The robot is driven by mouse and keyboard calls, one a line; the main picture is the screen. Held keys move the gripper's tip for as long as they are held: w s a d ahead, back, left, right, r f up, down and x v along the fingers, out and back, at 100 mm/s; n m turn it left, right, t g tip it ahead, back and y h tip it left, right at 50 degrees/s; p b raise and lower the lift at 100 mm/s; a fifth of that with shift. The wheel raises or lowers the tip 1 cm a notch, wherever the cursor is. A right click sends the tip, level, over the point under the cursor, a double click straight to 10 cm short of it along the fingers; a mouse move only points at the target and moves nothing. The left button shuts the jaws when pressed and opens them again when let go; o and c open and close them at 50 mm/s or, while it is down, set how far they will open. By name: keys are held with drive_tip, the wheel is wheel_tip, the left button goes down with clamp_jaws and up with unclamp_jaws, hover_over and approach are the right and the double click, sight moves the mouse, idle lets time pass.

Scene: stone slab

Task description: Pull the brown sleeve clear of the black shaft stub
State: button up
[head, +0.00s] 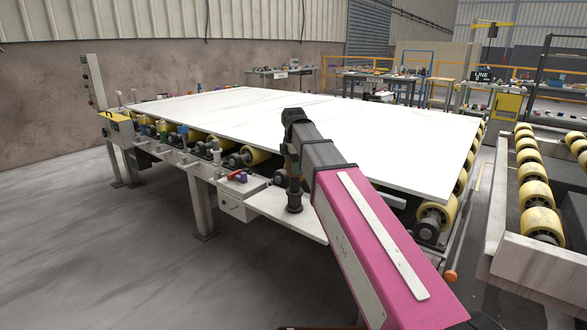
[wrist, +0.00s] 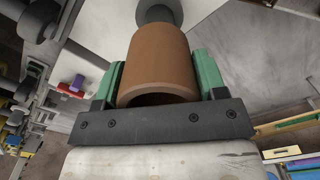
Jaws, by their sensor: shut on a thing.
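The brown sleeve (wrist: 158,55) is a hollow cylinder in the middle of the wrist view, its open near end dark inside. My gripper (wrist: 157,66) is shut on it, with one green finger against each side. Beyond the sleeve's far end a dark grey round part of the black shaft stub (wrist: 155,13) shows. In the head view the black stub's base (head: 294,207) stands upright on a pale ledge, with my gripper (head: 292,166) just above it. My fingers mostly hide the sleeve there. I cannot tell how much of the stub is inside the sleeve.
A large white slab (head: 390,135) lies on yellow rollers (head: 435,215) just behind the stub. A red and purple item (head: 238,175) sits on a box to its left. A second roller line (head: 537,195) stands at right. Floor in front left is clear.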

drive_tip(key=shift+r, duration=0.15)
drive_tip(key=shift+r, duration=2.9)
